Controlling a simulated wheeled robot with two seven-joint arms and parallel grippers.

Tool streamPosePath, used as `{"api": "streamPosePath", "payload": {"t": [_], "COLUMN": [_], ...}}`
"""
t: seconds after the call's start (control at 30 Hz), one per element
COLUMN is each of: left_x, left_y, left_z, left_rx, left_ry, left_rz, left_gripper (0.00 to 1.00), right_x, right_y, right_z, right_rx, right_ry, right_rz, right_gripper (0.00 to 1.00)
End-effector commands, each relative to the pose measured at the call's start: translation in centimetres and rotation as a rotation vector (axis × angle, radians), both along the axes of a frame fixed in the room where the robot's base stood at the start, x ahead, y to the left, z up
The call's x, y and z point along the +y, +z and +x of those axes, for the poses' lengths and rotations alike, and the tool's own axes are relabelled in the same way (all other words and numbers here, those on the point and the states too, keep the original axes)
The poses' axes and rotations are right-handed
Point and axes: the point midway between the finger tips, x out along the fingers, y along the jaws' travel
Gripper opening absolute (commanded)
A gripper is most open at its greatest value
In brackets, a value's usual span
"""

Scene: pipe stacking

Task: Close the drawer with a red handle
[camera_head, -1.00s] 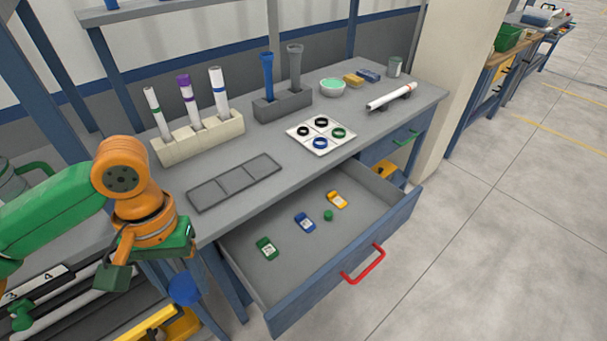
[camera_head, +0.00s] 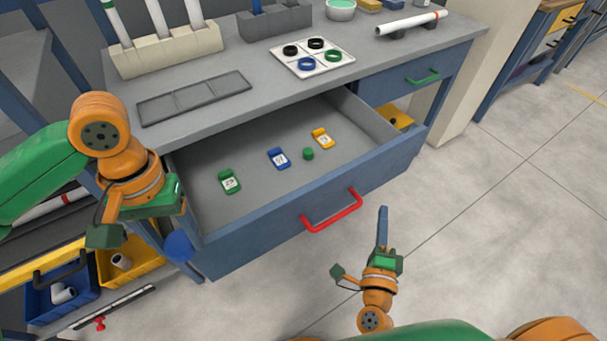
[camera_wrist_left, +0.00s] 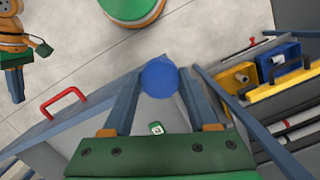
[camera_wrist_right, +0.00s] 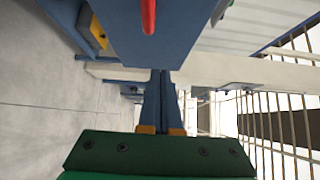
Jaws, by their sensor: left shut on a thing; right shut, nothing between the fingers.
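The blue drawer (camera_head: 330,232) with the red handle (camera_head: 332,214) is pulled out from under the workbench. The red handle also shows in the left wrist view (camera_wrist_left: 62,103) and at the top of the right wrist view (camera_wrist_right: 148,14). My right gripper (camera_head: 383,210) is shut and empty, in front of the drawer and to the right of the handle, apart from it. My left gripper (camera_wrist_left: 160,85) is shut on a round blue piece (camera_wrist_left: 160,76) near the drawer's left side. That piece shows below the gripper in the head view (camera_head: 179,247).
The drawer holds green (camera_head: 229,182), blue (camera_head: 278,158) and yellow (camera_head: 322,138) tags and a small green piece (camera_head: 308,154). A closed drawer with a green handle (camera_head: 422,77) is at right. Blue (camera_head: 62,292) and yellow (camera_head: 128,262) bins stand at left. Floor in front is clear.

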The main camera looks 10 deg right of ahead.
Motion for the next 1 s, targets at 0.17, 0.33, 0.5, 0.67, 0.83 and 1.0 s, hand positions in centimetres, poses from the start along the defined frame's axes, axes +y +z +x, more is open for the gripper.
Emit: {"api": "streamPosePath", "payload": {"t": [0.17,0.33,0.5,0.67,0.83,1.0], "left_x": [0.0,0.0,0.0,0.0,0.0,0.0], "left_y": [0.2,0.1,0.0,0.0,0.0,-0.1], "left_z": [0.0,0.0,0.0,0.0,0.0,0.0], "left_rx": [0.0,0.0,0.0,0.0,0.0,0.0], "left_ry": [0.0,0.0,0.0,0.0,0.0,0.0], "left_rz": [0.0,0.0,0.0,0.0,0.0,0.0], "left_gripper": [0.07,0.07,0.07,0.07,0.07,0.07], "right_x": [-1.5,-1.5,-0.7,-0.5,-0.5,-0.7], "right_y": [0.1,0.0,0.0,0.0,0.0,-0.1], "right_z": [3.8,6.7,8.4,8.8,8.8,9.0], "right_rx": [-0.002,-0.001,0.001,0.002,0.002,0.002], "right_ry": [0.002,0.002,0.003,0.003,0.003,0.003], "right_rz": [-0.004,-0.001,-0.002,-0.003,-0.003,-0.003], "right_gripper": [0.0,0.0,0.0,0.0,0.0,0.0]}}
